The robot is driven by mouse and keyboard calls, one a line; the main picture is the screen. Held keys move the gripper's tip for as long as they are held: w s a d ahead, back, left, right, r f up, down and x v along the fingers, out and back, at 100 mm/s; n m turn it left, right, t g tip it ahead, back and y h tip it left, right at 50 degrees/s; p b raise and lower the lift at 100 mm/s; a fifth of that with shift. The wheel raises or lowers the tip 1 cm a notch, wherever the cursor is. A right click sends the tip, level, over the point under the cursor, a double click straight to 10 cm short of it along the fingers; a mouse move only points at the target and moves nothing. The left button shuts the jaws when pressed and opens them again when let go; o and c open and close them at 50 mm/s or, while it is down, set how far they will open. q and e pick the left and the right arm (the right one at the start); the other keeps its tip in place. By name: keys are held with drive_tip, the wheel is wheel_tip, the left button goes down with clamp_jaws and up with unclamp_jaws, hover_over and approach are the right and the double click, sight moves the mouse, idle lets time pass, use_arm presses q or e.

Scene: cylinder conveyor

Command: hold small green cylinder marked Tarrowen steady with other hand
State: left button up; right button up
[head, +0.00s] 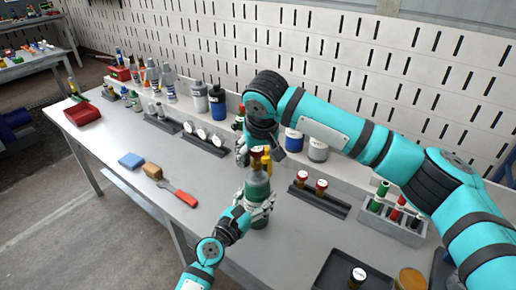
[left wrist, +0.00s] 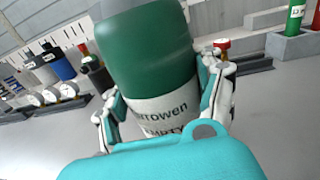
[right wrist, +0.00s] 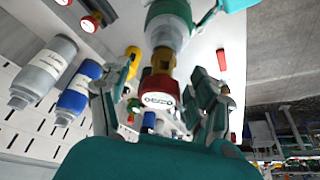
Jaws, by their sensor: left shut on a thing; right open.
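The small green cylinder (head: 257,186) stands upright on the workbench in the head view. Its white label in the left wrist view (left wrist: 150,70) reads "…rrowen" and "EMPTY", partly hidden. My left gripper (head: 258,206) is shut on the cylinder's lower body, one finger on each side. My right gripper (head: 254,155) is open at the cylinder's top, around the yellow valve fitting (head: 266,160) and red cap. In the right wrist view the red cap with a white face (right wrist: 160,93) lies between the open fingers. I cannot tell whether they touch it.
A rack of small cylinders (head: 378,222) and a dark tray (head: 335,270) are on the right. Gauges in a black holder (head: 205,141) and several bottles line the back.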

drive_tip(key=shift+c, duration=0.4)
clamp_jaws()
drive_tip(key=shift+c, duration=1.2)
unclamp_jaws()
drive_tip(key=shift+r, duration=1.15)
drive_tip(key=n+y, duration=0.1)
drive_tip(key=n, duration=0.2)
drive_tip(key=n+g+y, duration=0.1)
drive_tip(key=n, duration=0.1)
drive_tip(key=shift+n, duration=0.4)
